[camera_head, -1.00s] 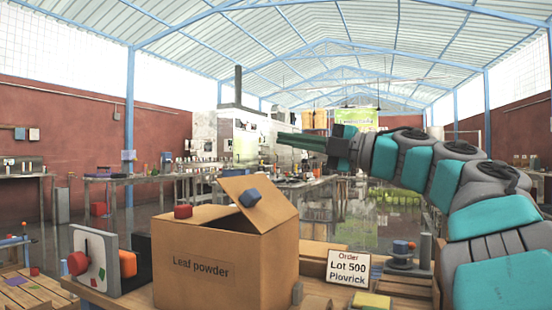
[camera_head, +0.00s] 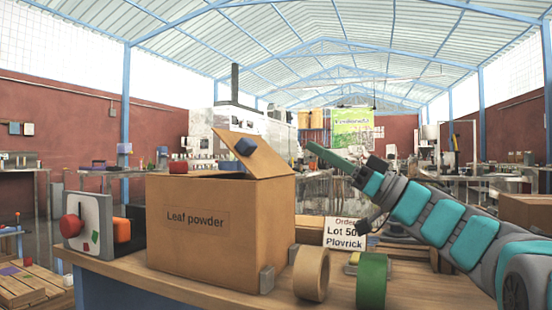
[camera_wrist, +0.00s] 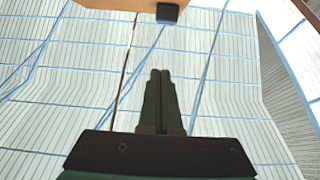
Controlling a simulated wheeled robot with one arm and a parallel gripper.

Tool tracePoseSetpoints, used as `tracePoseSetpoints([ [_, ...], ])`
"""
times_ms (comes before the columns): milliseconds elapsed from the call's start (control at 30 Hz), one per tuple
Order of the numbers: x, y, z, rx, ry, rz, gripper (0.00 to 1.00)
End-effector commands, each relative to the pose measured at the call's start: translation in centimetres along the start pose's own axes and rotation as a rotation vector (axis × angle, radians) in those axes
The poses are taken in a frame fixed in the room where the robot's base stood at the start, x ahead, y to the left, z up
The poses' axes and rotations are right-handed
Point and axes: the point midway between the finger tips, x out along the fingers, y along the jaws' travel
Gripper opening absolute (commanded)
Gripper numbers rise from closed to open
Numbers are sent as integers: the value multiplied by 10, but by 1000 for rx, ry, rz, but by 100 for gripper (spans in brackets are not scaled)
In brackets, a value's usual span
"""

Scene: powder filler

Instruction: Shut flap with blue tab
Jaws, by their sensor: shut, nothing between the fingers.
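The brown cardboard box (camera_head: 190,255) labelled "Leaf powder" stands on the table. Its flap with the blue tab (camera_head: 245,146) is raised and slants up to the left above the box top. In the wrist view, this flap (camera_wrist: 120,5) and the blue tab (camera_wrist: 167,13) show at the top edge. A red tab (camera_head: 178,167) lies low at the left of the box top. My gripper (camera_head: 312,147) is right of the flap and apart from it, tilted up to the left. Its fingers (camera_wrist: 160,75) are shut together and empty.
A tan roll (camera_head: 311,274) and a green roll (camera_head: 371,281) stand right of the box. Behind them is an order sign (camera_head: 345,234). A white panel with a red knob (camera_head: 72,228) stands left of the box.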

Motion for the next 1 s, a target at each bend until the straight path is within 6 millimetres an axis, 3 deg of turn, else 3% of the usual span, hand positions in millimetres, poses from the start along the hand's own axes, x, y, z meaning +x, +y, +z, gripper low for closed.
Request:
tracePoseSetpoints([
  [167, 18, -1, -1, 6, 1, -4, 0],
  [667, 100, -1, 0, 3, 1, -3, 0],
  [1000, 107, -1, 34, 5, 2, -2, 0],
])
